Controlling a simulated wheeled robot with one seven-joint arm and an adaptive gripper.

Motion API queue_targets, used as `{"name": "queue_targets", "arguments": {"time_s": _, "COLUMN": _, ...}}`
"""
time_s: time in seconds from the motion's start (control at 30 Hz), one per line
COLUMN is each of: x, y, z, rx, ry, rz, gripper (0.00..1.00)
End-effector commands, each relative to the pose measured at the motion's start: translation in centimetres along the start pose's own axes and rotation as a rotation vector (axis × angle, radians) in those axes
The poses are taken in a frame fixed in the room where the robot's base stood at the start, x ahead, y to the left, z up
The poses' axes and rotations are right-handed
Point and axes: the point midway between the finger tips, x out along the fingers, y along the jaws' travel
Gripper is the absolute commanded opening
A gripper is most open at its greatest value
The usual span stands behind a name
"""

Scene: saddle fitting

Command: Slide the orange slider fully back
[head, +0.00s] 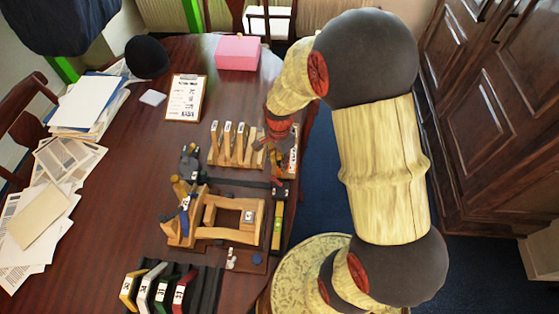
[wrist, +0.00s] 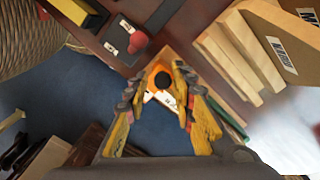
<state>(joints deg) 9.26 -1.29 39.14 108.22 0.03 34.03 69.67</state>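The orange slider (wrist: 155,71) shows in the wrist view as an orange piece with a round black knob, beside a white label on a wooden strip. My gripper (wrist: 160,78) is over it, its two yellow-and-grey fingers apart, one on each side of the orange piece. I see a gap between the fingertips; whether either finger touches the slider I cannot tell. In the head view my gripper (head: 277,158) is at the right edge of the table, by the wooden rail, and hides the slider.
Upright wooden pieces (head: 235,143) with labels stand just left of my gripper; they also show in the wrist view (wrist: 240,55). A dark block with a red ball (wrist: 137,41) lies close by. A yellow-and-black bar (head: 278,215) and a wooden frame (head: 228,218) are nearer.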

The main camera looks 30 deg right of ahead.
Motion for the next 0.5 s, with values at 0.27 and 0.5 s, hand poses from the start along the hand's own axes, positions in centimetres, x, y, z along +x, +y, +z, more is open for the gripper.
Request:
{"name": "queue_targets", "arguments": {"time_s": 0.27, "x": -3.2, "y": -0.1, "z": -0.1, "rx": 0.000, "ry": 0.002, "rz": -0.005, "gripper": 0.25}}
{"name": "queue_targets", "arguments": {"time_s": 0.5, "x": -8.1, "y": -0.1, "z": 0.0, "rx": 0.000, "ry": 0.001, "rz": -0.003, "gripper": 0.25}}
